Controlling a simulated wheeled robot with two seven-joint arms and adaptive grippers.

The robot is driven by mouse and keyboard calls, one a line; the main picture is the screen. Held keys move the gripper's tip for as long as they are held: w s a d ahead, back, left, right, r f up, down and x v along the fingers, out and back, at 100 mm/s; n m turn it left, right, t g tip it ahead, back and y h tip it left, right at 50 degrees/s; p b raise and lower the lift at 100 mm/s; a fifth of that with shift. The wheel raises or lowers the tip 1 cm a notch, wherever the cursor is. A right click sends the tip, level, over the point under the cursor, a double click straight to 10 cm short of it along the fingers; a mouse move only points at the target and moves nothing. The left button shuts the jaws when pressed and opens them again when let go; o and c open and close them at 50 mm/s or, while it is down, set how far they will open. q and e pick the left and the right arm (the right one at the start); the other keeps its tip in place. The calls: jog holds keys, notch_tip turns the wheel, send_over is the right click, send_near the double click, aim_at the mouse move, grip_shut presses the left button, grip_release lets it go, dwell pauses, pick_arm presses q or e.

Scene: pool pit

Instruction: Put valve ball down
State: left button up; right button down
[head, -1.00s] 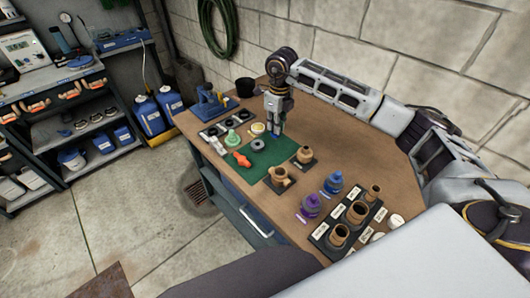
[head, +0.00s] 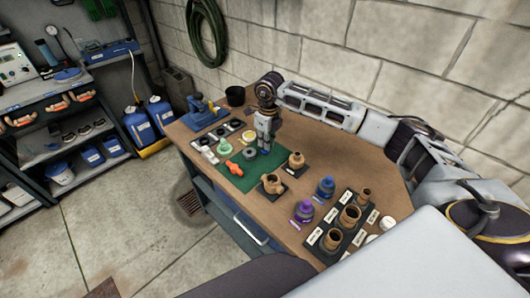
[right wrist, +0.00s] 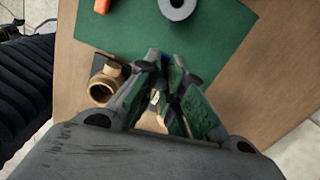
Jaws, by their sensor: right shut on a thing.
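My right gripper (head: 264,149) hangs fingers-down over the far right part of the green mat (head: 238,178) in the head view. In the right wrist view its fingers (right wrist: 163,62) are closed together over the mat (right wrist: 215,40). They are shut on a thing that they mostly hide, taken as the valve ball. Only a small pale patch (right wrist: 155,98) shows between the fingers. I cannot tell whether it touches the mat. A grey ring (head: 249,153) lies on the mat just left of the gripper. My left gripper is out of view.
Brass valve bodies (head: 272,185) (head: 296,160) stand near the mat's right side. An orange-red part (head: 234,168) lies on the mat. Purple (head: 303,211) and blue (head: 325,188) pieces and a black tray (head: 320,240) of brass fittings stand nearer. The mat's front is clear.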

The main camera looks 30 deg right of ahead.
aim_at(266, 152)
jog(key=shift+f, duration=0.95)
jog(key=shift+f, duration=0.1)
jog(key=shift+f+p, duration=0.4)
jog(key=shift+f, duration=1.4)
jog(key=shift+f, duration=0.1)
jog(key=c, duration=1.5)
grip_release()
jog(key=shift+c, duration=0.2)
notch_tip(266, 152, up, 12)
jog(key=b, duration=0.2)
jog(key=shift+s+d, duration=0.15)
jog(key=shift+s, duration=0.15)
